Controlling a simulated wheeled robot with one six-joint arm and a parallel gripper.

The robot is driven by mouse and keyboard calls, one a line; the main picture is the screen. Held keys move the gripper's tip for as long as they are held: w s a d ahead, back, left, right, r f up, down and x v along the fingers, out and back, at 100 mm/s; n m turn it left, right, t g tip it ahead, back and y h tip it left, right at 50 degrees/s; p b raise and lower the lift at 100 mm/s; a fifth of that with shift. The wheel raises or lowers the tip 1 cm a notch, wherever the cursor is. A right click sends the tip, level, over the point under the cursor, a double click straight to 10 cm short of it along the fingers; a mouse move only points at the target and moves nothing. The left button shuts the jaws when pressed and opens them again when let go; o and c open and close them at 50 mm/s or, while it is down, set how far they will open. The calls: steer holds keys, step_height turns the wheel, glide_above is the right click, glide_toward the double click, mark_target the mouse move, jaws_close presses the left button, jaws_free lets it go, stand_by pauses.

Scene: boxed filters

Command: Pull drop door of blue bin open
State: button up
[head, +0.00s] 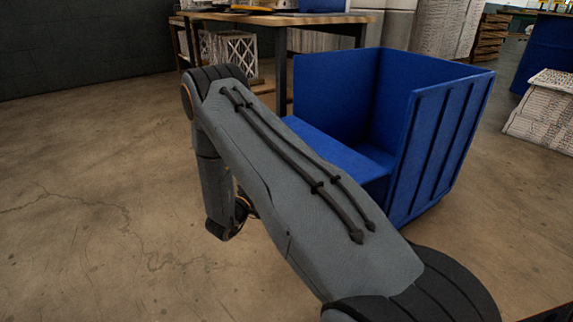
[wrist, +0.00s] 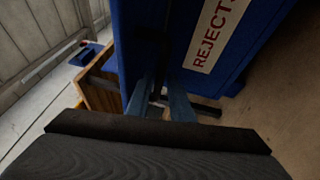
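The blue bin (head: 435,140) stands right of centre in the head view, with tall back and right walls and a lower, flat blue surface (head: 335,148) inside or at its front. My arm covers its near left part, so the door's state is unclear there. In the wrist view a blue bin panel (wrist: 225,75) bears a white "REJECTS" label (wrist: 215,35). My gripper (wrist: 161,98) is close to this panel, its two fingers apart with a dark narrow gap between them. I see nothing clearly held. The head view does not show the fingertips clearly.
A wooden-topped table (head: 270,18) stands behind the bin, with a white crate (head: 238,50) under it. Concrete floor (head: 90,200) is free at the left.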

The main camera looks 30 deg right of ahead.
steer(key=b+x, duration=0.2)
steer(key=x, duration=0.6)
steer(key=shift+d+b, duration=0.15)
steer(key=shift+b, duration=0.15)
steer(key=shift+w, duration=0.1)
jaws_close()
